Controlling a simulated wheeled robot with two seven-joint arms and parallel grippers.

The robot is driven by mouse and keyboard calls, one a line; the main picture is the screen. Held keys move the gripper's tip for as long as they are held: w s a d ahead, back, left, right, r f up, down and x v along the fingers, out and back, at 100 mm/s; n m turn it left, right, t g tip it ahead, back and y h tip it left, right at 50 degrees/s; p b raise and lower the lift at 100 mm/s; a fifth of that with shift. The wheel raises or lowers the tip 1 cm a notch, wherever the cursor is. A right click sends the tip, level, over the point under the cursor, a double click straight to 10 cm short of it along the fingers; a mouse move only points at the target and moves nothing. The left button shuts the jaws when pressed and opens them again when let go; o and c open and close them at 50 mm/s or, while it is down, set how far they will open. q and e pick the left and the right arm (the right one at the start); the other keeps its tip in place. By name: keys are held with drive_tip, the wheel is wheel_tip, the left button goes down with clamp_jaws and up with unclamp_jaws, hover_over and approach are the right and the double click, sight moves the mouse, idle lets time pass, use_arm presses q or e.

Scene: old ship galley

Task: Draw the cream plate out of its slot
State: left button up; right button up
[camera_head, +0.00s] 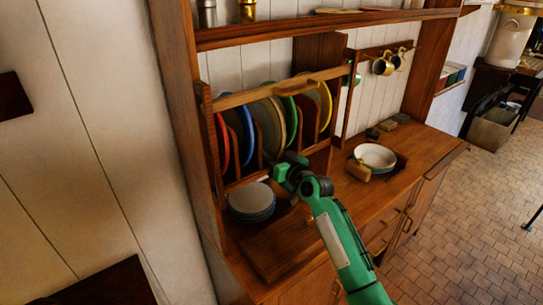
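A wooden plate rack (228,101) holds several plates on edge: red (222,142), blue (240,125), a beige-grey one that looks like the cream plate (266,122), green (290,115) and yellow (322,97). The cream plate stands upright in the middle slot, behind the rack's front rail. My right gripper (276,163) is at the lower front of the rack, close to the cream plate's lower edge. Its fingers are small, dark and partly hidden by its own wrist, so I cannot tell whether they are open or touching the plate. My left gripper is out of view.
A white bowl (375,156) sits to the right on the counter (425,142). Mugs (383,66) hang at the back. A shelf (330,24) runs above the rack.

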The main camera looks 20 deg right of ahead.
drive_tip(key=shift+s+a, duration=0.1)
drive_tip(key=shift+a, duration=0.2)
drive_tip(key=shift+o, duration=0.6)
drive_tip(key=shift+f, duration=0.2)
drive_tip(key=shift+s, duration=0.1)
drive_tip(key=shift+s+d+f, duration=0.1)
drive_tip(key=shift+s+d, duration=0.05)
drive_tip(key=shift+s, duration=0.2)
drive_tip(key=shift+p+v, duration=0.5)
drive_tip(key=shift+v, duration=0.6)
drive_tip(key=v, duration=0.4)
drive_tip(key=shift+r+p, duration=0.3)
drive_tip(key=shift+r, duration=0.05)
